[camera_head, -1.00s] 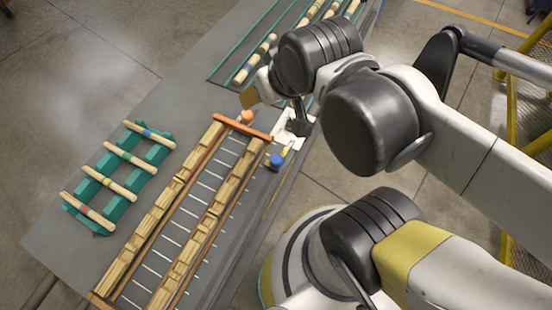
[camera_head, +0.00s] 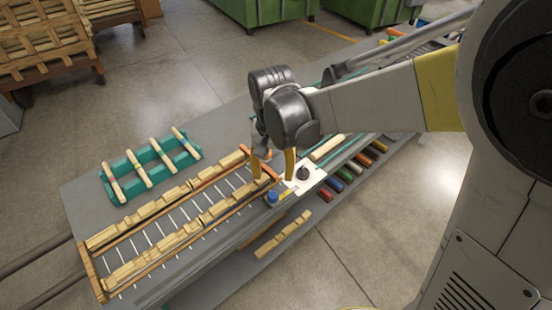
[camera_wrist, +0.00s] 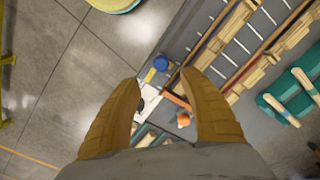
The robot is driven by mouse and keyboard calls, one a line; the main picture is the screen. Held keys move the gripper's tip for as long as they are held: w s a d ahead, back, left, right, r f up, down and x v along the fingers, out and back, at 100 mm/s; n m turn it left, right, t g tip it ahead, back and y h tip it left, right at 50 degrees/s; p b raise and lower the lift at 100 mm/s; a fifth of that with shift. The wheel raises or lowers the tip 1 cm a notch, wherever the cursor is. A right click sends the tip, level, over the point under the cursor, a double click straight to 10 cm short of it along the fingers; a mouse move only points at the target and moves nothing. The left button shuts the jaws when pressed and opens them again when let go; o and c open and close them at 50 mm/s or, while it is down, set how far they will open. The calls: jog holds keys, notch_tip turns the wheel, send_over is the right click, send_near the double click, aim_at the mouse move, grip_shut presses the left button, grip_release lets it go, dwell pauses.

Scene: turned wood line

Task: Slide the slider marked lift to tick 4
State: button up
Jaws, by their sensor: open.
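I cannot read any label marked lift or any tick numbers. A white panel with a black knob (camera_head: 302,173) stands at the near right end of the roller line. A blue knob (camera_head: 271,196) is beside it, and it also shows in the wrist view (camera_wrist: 160,63). An orange knob (camera_wrist: 184,119) shows between my fingers in the wrist view. My gripper (camera_head: 274,180) is open, with its yellow fingers pointing down above the panel end of the line. Nothing is visibly held. The arm and fingers cover part of this end.
A roller line carries wood pieces between wooden rails (camera_head: 150,262). A teal rack (camera_head: 158,176) with several turned sticks is at the left. Several coloured blocks (camera_head: 364,159) lie along the right edge. Open floor is in front. Green bins (camera_head: 262,10) stand behind.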

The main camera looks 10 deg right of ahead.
aim_at(272, 195)
notch_tip(272, 195, down, 10)
jog(key=b, duration=0.4)
jog(key=shift+w+f, duration=0.1)
grip_shut()
jog(key=shift+a, duration=0.15)
